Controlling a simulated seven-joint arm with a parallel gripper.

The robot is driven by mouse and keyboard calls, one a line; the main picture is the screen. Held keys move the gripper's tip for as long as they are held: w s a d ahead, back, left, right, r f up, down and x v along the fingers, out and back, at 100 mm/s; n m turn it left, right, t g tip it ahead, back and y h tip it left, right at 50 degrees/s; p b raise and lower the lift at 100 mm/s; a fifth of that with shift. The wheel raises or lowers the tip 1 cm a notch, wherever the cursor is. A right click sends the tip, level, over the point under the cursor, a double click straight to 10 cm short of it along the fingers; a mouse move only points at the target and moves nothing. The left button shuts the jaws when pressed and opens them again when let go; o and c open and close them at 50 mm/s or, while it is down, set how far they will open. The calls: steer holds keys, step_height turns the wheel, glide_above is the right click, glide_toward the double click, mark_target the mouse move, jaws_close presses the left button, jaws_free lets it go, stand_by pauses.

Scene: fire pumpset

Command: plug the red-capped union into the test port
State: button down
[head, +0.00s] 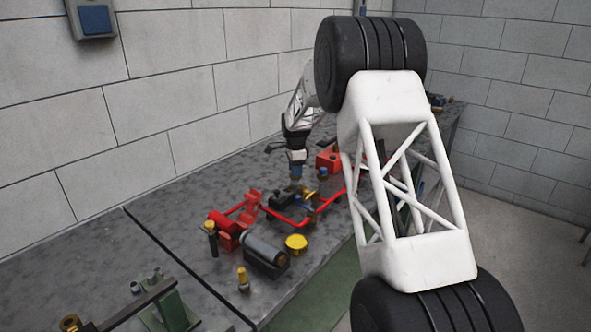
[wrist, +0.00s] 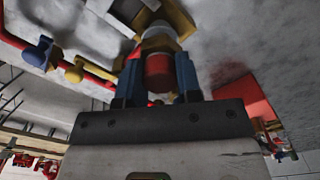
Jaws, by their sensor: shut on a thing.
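My gripper (head: 296,176) points down over the red-piped pumpset on the bench. In the wrist view its two blue fingers (wrist: 158,78) are closed on the red-capped union. The union (wrist: 158,68) shows a red cap between the fingers, a pale grey band and a brass hex part beyond. A grey rounded part shows past the hex at the top edge; I cannot tell whether the union touches it. I cannot pick out the test port for certain. In the head view the union is too small to make out.
Red pipe (head: 285,219) runs close around the gripper. A blue-handled valve (wrist: 38,52) and a brass fitting (wrist: 73,73) sit along it. A dark motor (head: 265,254), a yellow cap (head: 296,243) and a brass fitting (head: 243,281) stand nearer. A red box (head: 327,159) stands behind right.

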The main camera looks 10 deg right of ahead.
steer(key=shift+f, duration=1.3)
stand_by(1.9)
steer(key=c, duration=0.7)
jaws_free()
steer(key=shift+r, duration=3.9)
